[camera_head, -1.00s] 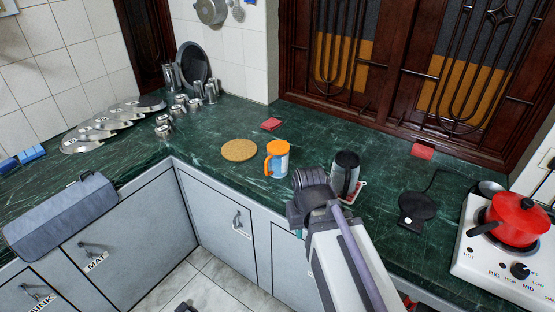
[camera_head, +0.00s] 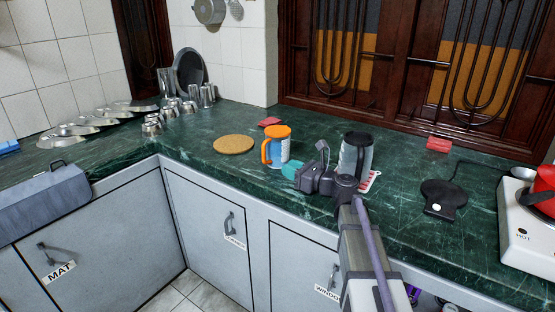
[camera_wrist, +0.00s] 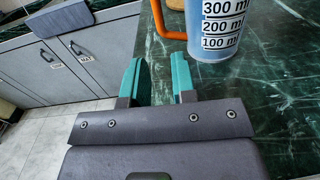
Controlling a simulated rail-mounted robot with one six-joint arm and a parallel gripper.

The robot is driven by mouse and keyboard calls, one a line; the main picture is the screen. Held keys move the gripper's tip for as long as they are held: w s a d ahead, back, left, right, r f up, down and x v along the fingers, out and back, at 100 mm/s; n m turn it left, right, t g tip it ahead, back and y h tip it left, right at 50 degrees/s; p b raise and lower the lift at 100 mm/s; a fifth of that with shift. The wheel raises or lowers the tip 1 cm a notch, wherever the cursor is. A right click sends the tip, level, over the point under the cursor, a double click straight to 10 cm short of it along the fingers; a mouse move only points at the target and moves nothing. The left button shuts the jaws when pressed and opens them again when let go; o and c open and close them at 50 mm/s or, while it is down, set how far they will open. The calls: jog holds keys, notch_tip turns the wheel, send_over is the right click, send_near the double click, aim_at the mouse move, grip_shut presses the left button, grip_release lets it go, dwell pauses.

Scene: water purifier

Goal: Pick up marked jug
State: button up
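The marked jug (camera_head: 276,147) has a blue body, an orange rim and an orange handle on its left. It stands upright on the green counter, and its volume marks show in the wrist view (camera_wrist: 216,28). My gripper (camera_head: 290,170) is just right of and in front of the jug in the head view. In the wrist view its two teal fingers (camera_wrist: 158,82) are apart with nothing between them. The jug is beyond the fingers, to the upper right, and its top is cut off there. I cannot tell whether a finger touches the jug.
A dark kettle-like jug (camera_head: 356,156) stands close right of my gripper, on a red-and-white piece. A round cork mat (camera_head: 234,145) lies left of the marked jug. Steel cups (camera_head: 172,109) stand at the back left. A black base (camera_head: 443,197) and white stove (camera_head: 525,235) are right.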

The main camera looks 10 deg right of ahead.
aim_at(264, 158)
jog(key=x, duration=1.1)
jog(key=shift+s+d, duration=0.1)
jog(key=shift+s, duration=0.05)
grip_shut()
